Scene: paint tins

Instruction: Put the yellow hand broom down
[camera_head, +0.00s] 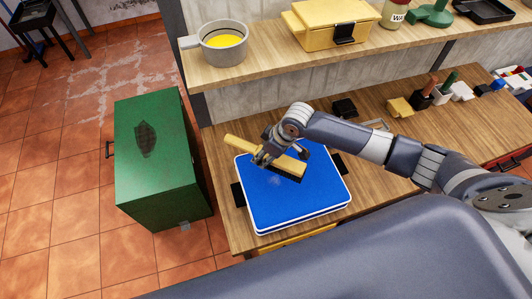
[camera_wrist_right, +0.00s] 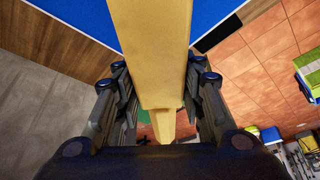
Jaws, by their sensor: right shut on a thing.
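The yellow hand broom (camera_head: 287,162) has a yellow handle pointing left and dark bristles on its underside. I cannot tell whether the bristles touch the blue surface. My left gripper is not in view.
A green cabinet (camera_head: 160,160) stands to the left. A shelf above holds a grey pot (camera_head: 222,45) and a yellow box (camera_head: 330,22). Small items, including a yellow block (camera_head: 400,107), stand along the bench's back.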

